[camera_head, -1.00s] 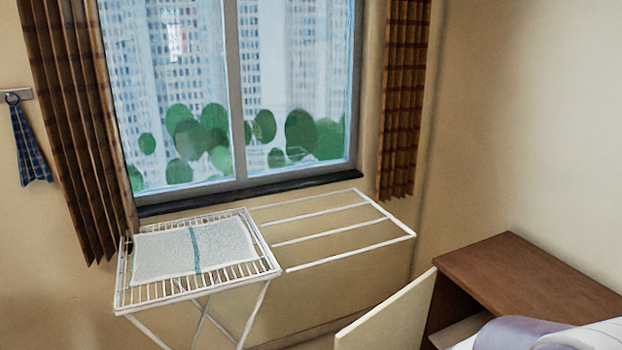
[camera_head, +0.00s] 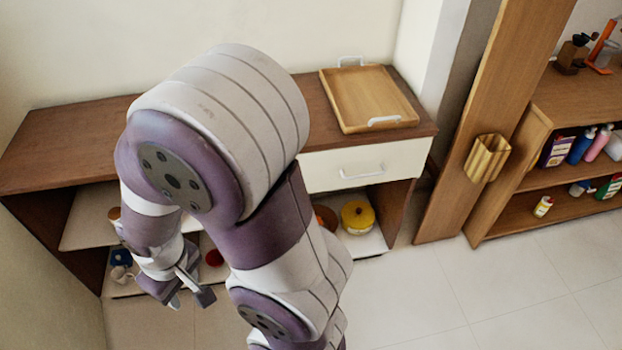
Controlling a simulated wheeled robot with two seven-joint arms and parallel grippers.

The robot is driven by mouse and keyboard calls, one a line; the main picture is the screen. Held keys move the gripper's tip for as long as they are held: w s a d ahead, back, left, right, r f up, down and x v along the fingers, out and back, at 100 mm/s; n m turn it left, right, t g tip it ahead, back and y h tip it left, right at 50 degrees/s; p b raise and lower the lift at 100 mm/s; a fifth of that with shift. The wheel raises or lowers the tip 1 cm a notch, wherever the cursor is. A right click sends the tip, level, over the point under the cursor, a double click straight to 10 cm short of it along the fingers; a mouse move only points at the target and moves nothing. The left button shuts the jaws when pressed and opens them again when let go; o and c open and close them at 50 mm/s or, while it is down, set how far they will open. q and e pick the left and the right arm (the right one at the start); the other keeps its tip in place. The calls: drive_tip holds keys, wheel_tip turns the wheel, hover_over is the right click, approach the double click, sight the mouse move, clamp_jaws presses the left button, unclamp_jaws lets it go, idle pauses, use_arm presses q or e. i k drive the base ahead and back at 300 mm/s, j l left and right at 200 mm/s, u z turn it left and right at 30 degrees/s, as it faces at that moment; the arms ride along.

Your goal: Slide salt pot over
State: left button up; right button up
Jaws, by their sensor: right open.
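My right gripper (camera_head: 190,298) is open, with nothing visible between its fingers, in front of the lower left shelves of a wooden cabinet. My right arm hides much of the cabinet's middle. A yellow lidded pot (camera_head: 357,216) stands in the cabinet to the right of my arm. A red item (camera_head: 214,258) shows just behind the arm. I cannot tell which of these, if any, is the salt pot. My left gripper is out of view.
A wooden tray (camera_head: 366,98) with white handles lies on the cabinet top (camera_head: 62,140), above a white drawer (camera_head: 366,165). A wooden post with a gold holder (camera_head: 487,158) and an open cupboard with bottles stand at right. The tiled floor (camera_head: 440,295) is clear.

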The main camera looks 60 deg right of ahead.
sight(114, 214)
drive_tip(key=k+l+z, duration=0.15)
drive_tip(key=l, duration=0.5)
drive_tip(key=k+l+z, duration=0.2)
drive_tip(key=l, duration=0.45)
drive_tip(key=k+l+z, duration=0.15)
drive_tip(key=l, duration=0.55)
drive_tip(key=k+l+z, duration=0.2)
drive_tip(key=l, duration=0.45)
drive_tip(key=i+j+z, duration=0.1)
drive_tip(key=j, duration=0.3)
drive_tip(key=i+j+z, duration=0.15)
drive_tip(key=i+j, duration=0.15)
drive_tip(key=i+j+z, duration=0.1)
drive_tip(key=j, duration=0.4)
drive_tip(key=i+j+z, duration=0.1)
drive_tip(key=j, duration=0.35)
drive_tip(key=i+j+z, duration=0.15)
drive_tip(key=j, duration=0.3)
drive_tip(key=i+j+z, duration=0.1)
drive_tip(key=j, duration=0.35)
drive_tip(key=i+j+z, duration=0.15)
drive_tip(key=j, duration=0.35)
drive_tip(key=i+j, duration=0.2)
drive_tip(key=i, duration=0.3)
